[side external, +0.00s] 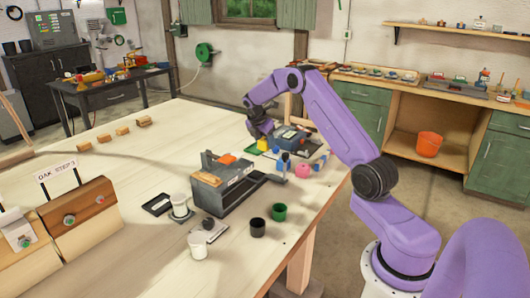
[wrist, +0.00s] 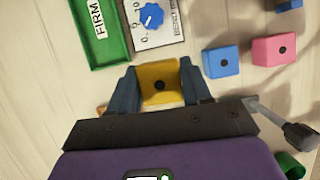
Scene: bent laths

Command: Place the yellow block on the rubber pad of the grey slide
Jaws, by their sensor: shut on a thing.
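My gripper (side external: 260,136) is over the far part of the wooden table in the side view. In the wrist view its dark blue fingers (wrist: 160,82) are shut on the sides of the yellow block (wrist: 160,86), which has a black dot on its face. The yellow block also shows small below my gripper in the side view (side external: 262,145). I cannot tell whether it touches the table. A grey boxy unit (side external: 222,193) with an arm-like part on its right stands nearer the camera, apart from my gripper; it looks like the grey slide. I cannot make out its rubber pad for certain.
A green tray marked FIRM (wrist: 100,35) and a panel with a blue dial (wrist: 152,17) lie beside the block. A blue block (wrist: 221,61) and a pink block (wrist: 273,50) stand to the right. Green (side external: 279,212) and black (side external: 257,228) cups stand near the table edge.

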